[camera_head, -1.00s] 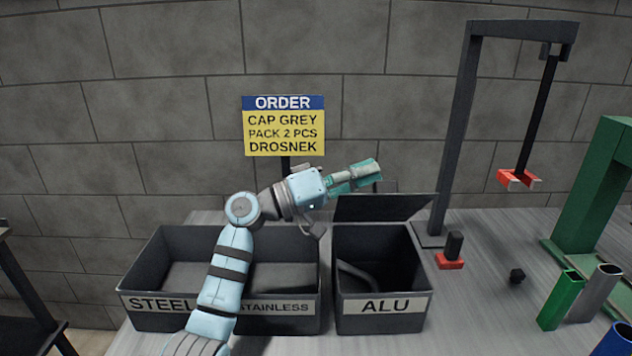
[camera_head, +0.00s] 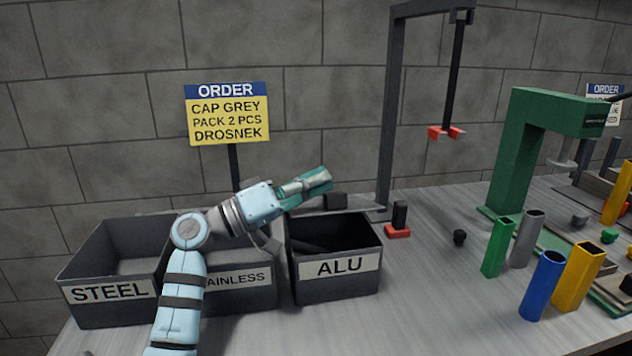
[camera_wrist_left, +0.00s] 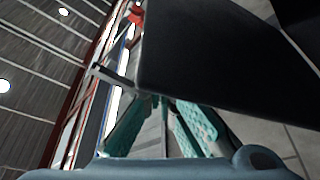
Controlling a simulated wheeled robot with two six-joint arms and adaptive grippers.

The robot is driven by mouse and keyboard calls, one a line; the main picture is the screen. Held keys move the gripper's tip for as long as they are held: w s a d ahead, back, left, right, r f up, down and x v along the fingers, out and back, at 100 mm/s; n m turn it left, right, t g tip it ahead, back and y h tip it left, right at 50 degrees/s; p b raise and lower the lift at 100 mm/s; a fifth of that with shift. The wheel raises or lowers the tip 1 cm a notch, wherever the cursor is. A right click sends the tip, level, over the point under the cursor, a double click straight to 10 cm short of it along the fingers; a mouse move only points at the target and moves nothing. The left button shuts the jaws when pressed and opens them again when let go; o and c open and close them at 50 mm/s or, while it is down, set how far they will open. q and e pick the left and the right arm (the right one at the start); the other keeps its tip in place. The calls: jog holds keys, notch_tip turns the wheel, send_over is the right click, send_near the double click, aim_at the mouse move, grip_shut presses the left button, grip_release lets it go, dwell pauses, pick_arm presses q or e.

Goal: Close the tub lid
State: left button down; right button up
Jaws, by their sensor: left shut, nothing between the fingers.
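The ALU tub (camera_head: 337,279) is a dark grey box at the right end of the bin row. Its lid looks like the large dark panel (camera_wrist_left: 220,50) filling the upper middle of the left wrist view, close beyond the fingers. In the head view the tub's opening is dark, and I cannot tell how far the lid is tilted. My left gripper (camera_head: 318,180) is shut and empty, above the tub's back left, pointing right. Its teal fingers (camera_wrist_left: 160,130) are partly cut off by my wrist in the wrist view. My right gripper is out of view.
The STEEL bin (camera_head: 108,292) and STAINLESS bin (camera_head: 240,278) stand left, partly behind my arm. A small dark block (camera_head: 335,201) is behind the tub. A dark gantry (camera_head: 390,120), a red-based piece (camera_head: 398,230) and coloured tubes (camera_head: 543,287) stand right.

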pick_arm(q)
jog(key=shift+s, duration=0.1)
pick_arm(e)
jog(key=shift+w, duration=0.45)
